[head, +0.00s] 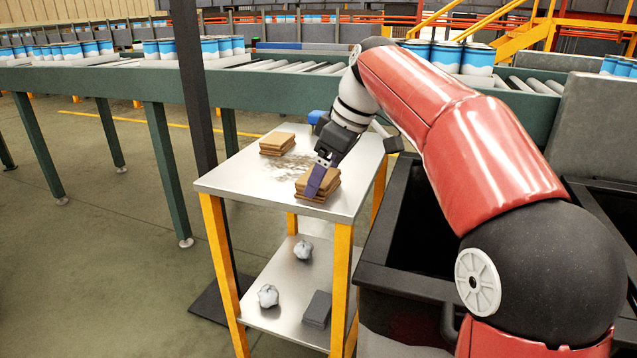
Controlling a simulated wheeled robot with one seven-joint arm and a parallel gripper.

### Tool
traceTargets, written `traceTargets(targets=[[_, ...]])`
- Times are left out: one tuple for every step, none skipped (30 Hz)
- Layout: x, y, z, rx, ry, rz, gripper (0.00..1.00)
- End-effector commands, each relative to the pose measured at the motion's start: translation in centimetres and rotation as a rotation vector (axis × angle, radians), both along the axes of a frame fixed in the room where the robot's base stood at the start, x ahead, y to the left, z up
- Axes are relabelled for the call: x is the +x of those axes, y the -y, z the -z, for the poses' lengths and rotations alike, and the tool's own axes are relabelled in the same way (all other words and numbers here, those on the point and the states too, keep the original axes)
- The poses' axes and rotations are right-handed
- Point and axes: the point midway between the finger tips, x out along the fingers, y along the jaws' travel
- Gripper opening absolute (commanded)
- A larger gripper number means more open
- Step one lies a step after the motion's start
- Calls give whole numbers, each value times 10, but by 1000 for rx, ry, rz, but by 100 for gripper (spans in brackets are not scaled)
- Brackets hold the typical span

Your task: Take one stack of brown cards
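Two stacks of brown cards lie on the metal tabletop of a small table (235,187) with orange legs. The farther stack (277,145) sits near the back left of the top, with nothing touching it. The nearer stack (328,190) sits near the front right. My gripper (316,184) reaches down at the nearer stack, with a purple finger in front of its cards. The other finger is hidden, so I cannot tell whether the gripper is open or closed on the stack.
A roller conveyor (270,92) with blue and white cans (222,47) runs behind the table. The lower shelf (280,308) holds two crumpled grey-white lumps (303,249) and a dark grey block (317,309). A black bin (405,285) stands right of the table. A dark post (193,80) rises at the left.

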Motion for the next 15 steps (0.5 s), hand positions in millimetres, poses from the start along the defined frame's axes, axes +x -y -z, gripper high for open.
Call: traceTargets(targets=[[0,0,0,0,0,0,78],[0,0,0,0,0,0,74],[0,0,0,0,0,0,69],[0,0,0,0,0,0,65],[0,0,0,0,0,0,61],[0,0,0,0,0,0,58],[0,0,0,0,0,0,58],[0,0,0,0,0,0,57],[0,0,0,0,0,0,57],[0,0,0,0,0,0,57],[0,0,0,0,0,0,57],[0,0,-1,0,1,0,57],[0,0,-1,0,1,0,57],[0,0,-3,1,1,0,57],[0,0,-5,1,1,0,57]])
